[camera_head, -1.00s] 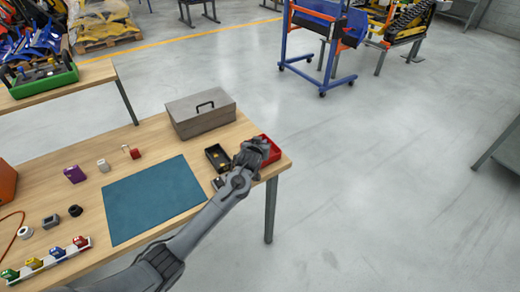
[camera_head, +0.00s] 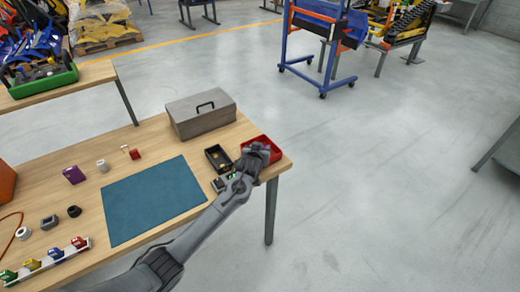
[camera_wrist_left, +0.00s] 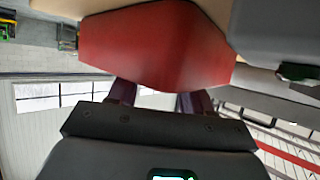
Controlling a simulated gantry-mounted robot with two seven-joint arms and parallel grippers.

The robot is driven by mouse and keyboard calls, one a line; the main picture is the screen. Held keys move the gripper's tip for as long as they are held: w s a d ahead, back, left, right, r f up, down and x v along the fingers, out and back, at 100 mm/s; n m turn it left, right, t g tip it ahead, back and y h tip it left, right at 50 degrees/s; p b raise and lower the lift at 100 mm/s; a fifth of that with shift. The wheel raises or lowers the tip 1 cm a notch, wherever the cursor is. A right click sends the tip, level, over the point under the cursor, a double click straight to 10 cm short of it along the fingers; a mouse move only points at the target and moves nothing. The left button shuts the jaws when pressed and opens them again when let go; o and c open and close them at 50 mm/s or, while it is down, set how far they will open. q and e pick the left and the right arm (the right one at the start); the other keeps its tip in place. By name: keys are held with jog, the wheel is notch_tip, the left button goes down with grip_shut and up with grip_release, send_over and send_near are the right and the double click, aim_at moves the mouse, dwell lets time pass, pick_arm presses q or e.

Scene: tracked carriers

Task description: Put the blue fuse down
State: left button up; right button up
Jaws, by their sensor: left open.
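A small blue block (camera_head: 56,254), which may be the blue fuse, sits in a white rail (camera_head: 42,264) at the front left, between a yellow and a red one. My left gripper (camera_head: 258,150) is over the red bin (camera_head: 272,144) at the table's right edge. In the left wrist view, the left gripper's fingers (camera_wrist_left: 158,100) are apart with no object visible between them, and the red bin (camera_wrist_left: 160,45) fills the view beyond them. My arm hides part of the bin, and its inside is mostly hidden. My right gripper is not in view.
A black bin (camera_head: 218,158) stands left of the red bin, with a grey toolbox (camera_head: 201,113) behind. A teal mat (camera_head: 150,203) lies bare in mid-table. A purple block (camera_head: 74,175) and several small parts lie to its left. Floor is open right of the table.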

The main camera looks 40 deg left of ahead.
pick_arm(q)
jog(key=shift+r, duration=0.25)
jog(key=p+v, duration=0.4)
jog(key=v, duration=0.8)
jog(key=s+d+f+m+g+h, duration=0.2)
jog(key=s+d+f, duration=0.35)
jog(key=s, duration=0.25)
jog(key=s+d+f+m+g+h, duration=0.2)
jog(key=s+d+f+h, duration=0.15)
jog(key=s+d, duration=0.45)
jog(key=s+d+m+g, duration=0.1)
jog(key=s+d+g, duration=0.1)
jog(key=s, duration=0.6)
jog(key=s+d+m+g, duration=0.1)
jog(key=s+d+m, duration=0.1)
jog(key=s, duration=0.7)
jog(key=shift+f+g, duration=0.4)
jog(key=shift+f, duration=0.05)
jog(key=shift+r+h, duration=0.1)
jog(key=shift+h, duration=0.15)
